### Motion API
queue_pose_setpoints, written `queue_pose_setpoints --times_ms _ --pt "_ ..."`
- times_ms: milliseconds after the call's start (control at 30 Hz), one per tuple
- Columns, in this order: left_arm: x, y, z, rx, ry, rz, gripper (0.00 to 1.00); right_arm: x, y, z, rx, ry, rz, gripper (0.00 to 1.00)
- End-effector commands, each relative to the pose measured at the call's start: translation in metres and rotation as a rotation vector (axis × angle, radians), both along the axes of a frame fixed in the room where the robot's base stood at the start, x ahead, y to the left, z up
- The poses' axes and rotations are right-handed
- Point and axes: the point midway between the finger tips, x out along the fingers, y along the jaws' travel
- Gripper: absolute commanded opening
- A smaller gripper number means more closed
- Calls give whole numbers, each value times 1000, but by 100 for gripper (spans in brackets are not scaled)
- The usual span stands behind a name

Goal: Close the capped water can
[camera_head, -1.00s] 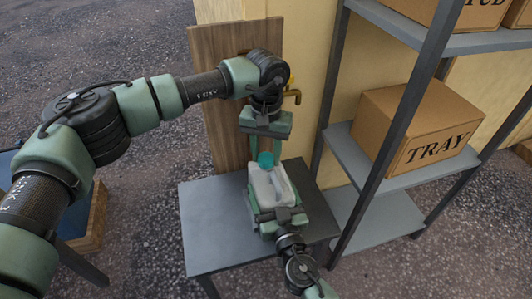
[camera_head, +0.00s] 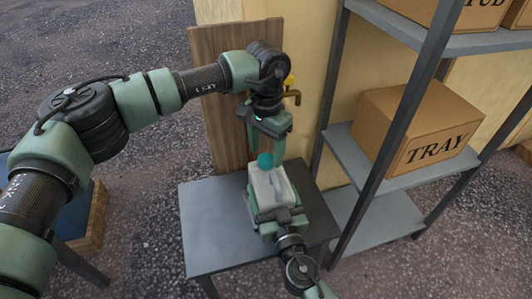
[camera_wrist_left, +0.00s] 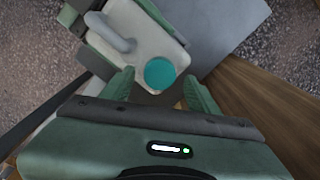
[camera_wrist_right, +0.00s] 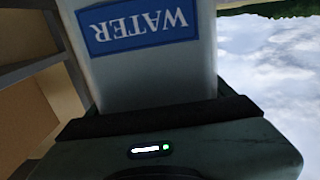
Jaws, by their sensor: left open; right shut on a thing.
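The white water can (camera_head: 262,188) stands upright on the small grey table (camera_head: 205,222). Its round teal cap (camera_head: 265,160) sits on the can's far end. In the left wrist view the cap (camera_wrist_left: 159,72) lies just beyond and between the fingertips. My left gripper (camera_head: 267,147) is open just above the cap, with a finger to either side and nothing visible between them. My right gripper (camera_head: 277,216) is shut on the near end of the can. In the right wrist view the can (camera_wrist_right: 160,75) fills the jaws and shows a blue WATER label. The cap's thread is hidden.
A wooden board (camera_head: 222,95) stands upright behind the table, with a brass tap (camera_head: 292,96) beside it. A grey metal shelf (camera_head: 375,222) with a TRAY box (camera_head: 385,115) stands close on the right. The table's left part is bare.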

Motion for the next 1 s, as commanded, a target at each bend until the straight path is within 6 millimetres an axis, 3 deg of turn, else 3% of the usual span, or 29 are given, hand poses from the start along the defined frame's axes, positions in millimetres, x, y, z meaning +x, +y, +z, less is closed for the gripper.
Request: queue_pose_setpoints --times_ms 200,633,767,1000 --pt "0 0 28 -1 -2 0 60 -1 0 -2 -2 4 0 0" --pt "0 0 29 -1 1 66 57 -1 0 -2 -2 4 0 0" --pt "0 0 31 -1 1 255 57 -1 0 -2 -2 4 0 0" --pt "0 -1 37 0 0 822 57 -1 0 -2 -2 4 0 0"
